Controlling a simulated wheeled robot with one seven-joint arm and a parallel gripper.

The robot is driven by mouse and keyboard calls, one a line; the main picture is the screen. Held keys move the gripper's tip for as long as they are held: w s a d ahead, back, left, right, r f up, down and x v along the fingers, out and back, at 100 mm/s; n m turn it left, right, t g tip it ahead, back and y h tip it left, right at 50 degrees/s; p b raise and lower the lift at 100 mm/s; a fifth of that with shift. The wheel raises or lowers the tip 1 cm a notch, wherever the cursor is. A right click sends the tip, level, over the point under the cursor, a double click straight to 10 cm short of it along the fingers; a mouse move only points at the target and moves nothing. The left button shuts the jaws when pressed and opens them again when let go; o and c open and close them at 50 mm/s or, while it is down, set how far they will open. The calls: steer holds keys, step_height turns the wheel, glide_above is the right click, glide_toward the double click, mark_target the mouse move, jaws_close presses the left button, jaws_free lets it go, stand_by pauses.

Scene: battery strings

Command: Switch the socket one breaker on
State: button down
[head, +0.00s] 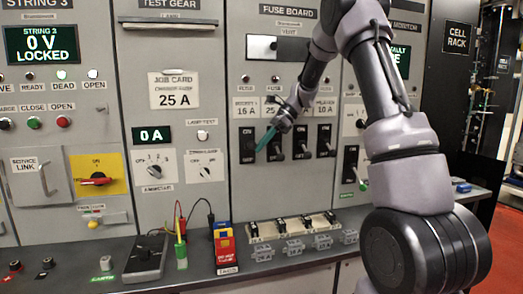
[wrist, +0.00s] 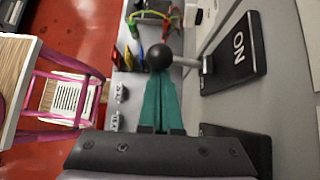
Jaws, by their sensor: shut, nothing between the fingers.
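The socket one breaker (head: 248,143) is the leftmost black plate in the fuse board row, under a 16 A label. In the wrist view its plate (wrist: 232,62) reads ON, and a metal stem with a round black knob (wrist: 160,57) sticks out from it. My gripper (head: 264,143) has teal fingers and reaches in from the right, in front of this breaker. In the wrist view the teal fingers (wrist: 161,95) are together and empty, with the tips right at the knob. I cannot tell whether they touch it.
More breakers (head: 301,141) stand close by to the right, and part of another plate (wrist: 235,135) shows low in the wrist view. The bench below holds a yellow and red box (head: 224,243), a meter (head: 146,257) and a strip of black parts (head: 290,225).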

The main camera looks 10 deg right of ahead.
steer(key=shift+w+r, duration=0.1)
steer(key=shift+r, duration=0.25)
stand_by(0.3)
